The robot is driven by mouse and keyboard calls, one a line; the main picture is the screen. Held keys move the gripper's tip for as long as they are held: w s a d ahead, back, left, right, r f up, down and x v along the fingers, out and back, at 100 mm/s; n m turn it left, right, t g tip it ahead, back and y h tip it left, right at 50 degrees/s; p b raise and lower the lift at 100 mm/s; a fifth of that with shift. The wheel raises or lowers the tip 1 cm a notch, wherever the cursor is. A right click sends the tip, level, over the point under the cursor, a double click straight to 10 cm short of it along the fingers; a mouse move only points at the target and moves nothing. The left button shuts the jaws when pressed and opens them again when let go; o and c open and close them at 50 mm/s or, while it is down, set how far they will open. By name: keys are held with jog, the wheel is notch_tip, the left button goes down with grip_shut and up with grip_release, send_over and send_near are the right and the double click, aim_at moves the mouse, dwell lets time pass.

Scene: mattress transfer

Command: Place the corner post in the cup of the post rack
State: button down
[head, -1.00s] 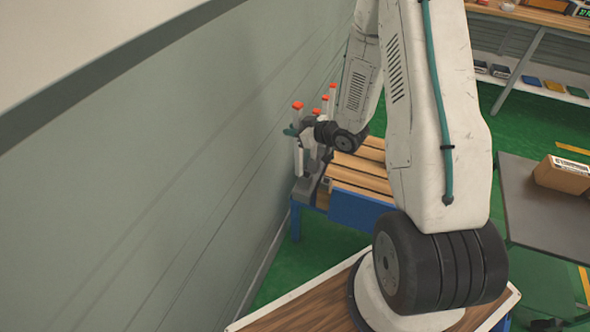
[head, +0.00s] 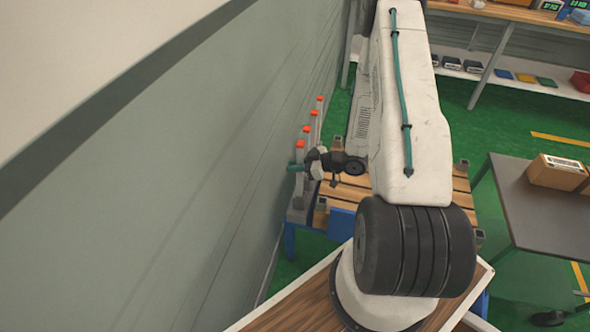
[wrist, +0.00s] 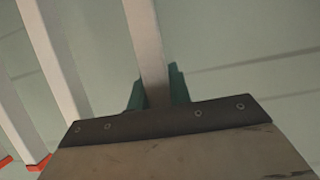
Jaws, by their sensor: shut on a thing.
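My gripper (wrist: 157,92) has teal fingers closed around a pale corner post (wrist: 145,35) in the wrist view. In the head view, my gripper (head: 297,168) is at the near end of a row of pale posts with orange caps, by the wall. The held post seems to be the nearest one, with its orange cap (head: 300,144) above the fingers. It looks about upright. The grey base of the post rack (head: 297,214) shows below it. I cannot tell whether the post's foot is inside a cup.
Other posts (wrist: 55,60) stand close beside the held one. The wall (head: 150,200) runs along the left. A slatted wooden platform (head: 350,190) with blue sides and grey corner sockets (head: 480,237) lies right of the rack. A dark table (head: 520,205) holds a cardboard box (head: 557,172).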

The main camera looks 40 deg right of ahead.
jog(key=shift+f, duration=0.85)
jog(key=shift+a, duration=0.1)
jog(key=shift+f, duration=0.15)
jog(key=c, duration=1.3)
grip_release()
